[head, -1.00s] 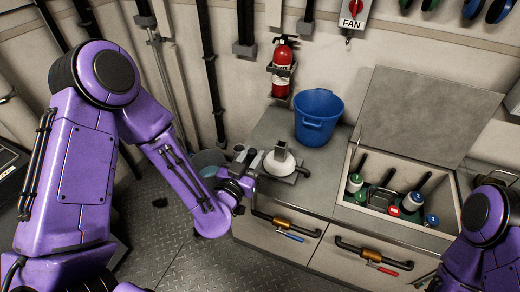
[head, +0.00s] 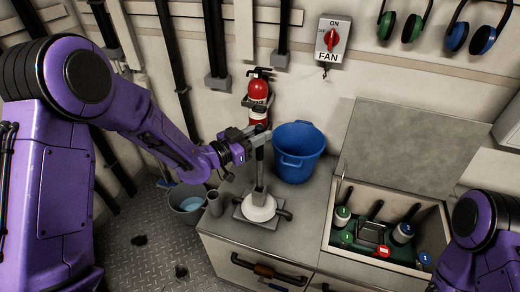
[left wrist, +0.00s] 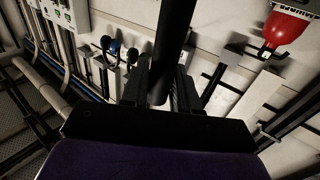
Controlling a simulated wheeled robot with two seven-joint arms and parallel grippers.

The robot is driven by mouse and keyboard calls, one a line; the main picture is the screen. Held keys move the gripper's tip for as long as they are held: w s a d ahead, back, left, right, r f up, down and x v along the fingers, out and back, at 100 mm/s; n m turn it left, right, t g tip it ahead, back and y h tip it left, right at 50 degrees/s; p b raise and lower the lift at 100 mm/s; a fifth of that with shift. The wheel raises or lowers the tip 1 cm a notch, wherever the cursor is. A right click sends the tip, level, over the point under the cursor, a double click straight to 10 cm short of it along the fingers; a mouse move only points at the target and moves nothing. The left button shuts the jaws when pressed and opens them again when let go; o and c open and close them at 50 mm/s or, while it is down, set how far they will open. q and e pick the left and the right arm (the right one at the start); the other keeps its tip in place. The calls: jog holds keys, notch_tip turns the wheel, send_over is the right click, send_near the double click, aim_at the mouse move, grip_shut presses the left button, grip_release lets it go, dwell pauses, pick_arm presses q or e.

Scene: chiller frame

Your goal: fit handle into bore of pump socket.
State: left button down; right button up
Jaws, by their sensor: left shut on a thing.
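The pump (head: 259,208) is a white dome on a dark plate on the counter, with a grey upright socket (head: 259,191) on top. My left gripper (head: 257,136) is shut on a dark handle and holds it upright above the pump. The handle (head: 260,165) hangs down from the jaws, its lower end at the socket's top. I cannot tell whether it is inside the bore or just over it. In the left wrist view the handle (left wrist: 173,50) runs as a black bar between the fingers. My right gripper is out of view; part of that arm shows at right.
A blue bucket (head: 298,150) stands behind the pump, near a red fire extinguisher (head: 258,90) on the wall. An open bin (head: 340,252) of tools lies to the right. A pail (head: 187,205) is on the floor.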

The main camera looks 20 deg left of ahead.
aim_at(259, 159)
pick_arm(q)
jog(key=f, duration=0.3)
jog(key=shift+w+f, duration=0.25)
jog(key=shift+f, duration=0.1)
jog(key=shift+s+r, duration=0.1)
jog(key=shift+s, duration=0.05)
jog(key=shift+f, duration=0.3)
jog(key=c, duration=0.8)
grip_release()
jog(key=shift+c, duration=0.2)
